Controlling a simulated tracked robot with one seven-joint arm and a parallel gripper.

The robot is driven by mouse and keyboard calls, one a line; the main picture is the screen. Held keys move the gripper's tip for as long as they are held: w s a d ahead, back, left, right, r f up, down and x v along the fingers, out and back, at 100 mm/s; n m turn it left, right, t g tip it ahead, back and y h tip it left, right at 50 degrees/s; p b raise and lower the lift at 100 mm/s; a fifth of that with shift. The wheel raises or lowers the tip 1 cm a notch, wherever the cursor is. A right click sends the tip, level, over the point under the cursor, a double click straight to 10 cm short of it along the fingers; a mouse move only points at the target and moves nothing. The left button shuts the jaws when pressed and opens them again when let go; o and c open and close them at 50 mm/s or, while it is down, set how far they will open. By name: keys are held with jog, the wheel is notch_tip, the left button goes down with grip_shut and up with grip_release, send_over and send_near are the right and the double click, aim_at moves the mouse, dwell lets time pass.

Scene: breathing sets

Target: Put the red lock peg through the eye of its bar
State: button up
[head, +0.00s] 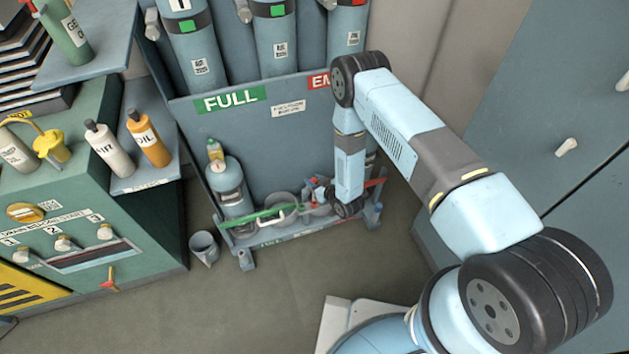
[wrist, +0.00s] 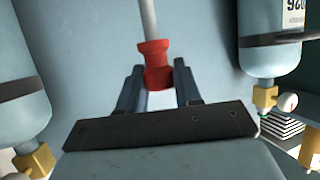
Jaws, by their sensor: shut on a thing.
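The red lock peg (wrist: 157,66) shows in the wrist view with its red head between the two fingers of my gripper (wrist: 158,85). Its grey shaft (wrist: 148,20) points away from the gripper and runs out of the top of the picture. My gripper is shut on the red head. In the head view my arm reaches down in front of the rack, and small red and blue parts show beside its end, too small to tell apart. A green bar (head: 262,215) lies across the rack's left bay, and a red bar (head: 375,182) shows partly behind my arm. The peg's eye cannot be made out.
A cylinder (head: 230,190) stands in the rack's lower left bay. Several cylinders stand behind the FULL panel (head: 260,130). A grey bucket (head: 204,248) stands on the floor. A green cabinet (head: 120,220) with bottles is at left. The floor in front is clear.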

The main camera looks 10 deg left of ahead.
jog(key=shift+f, duration=1.3)
jog(key=o, duration=1.1)
jog(key=shift+s, duration=0.1)
jog(key=v, duration=1.3)
jog(key=shift+d+r, duration=0.1)
jog(key=shift+d, duration=0.25)
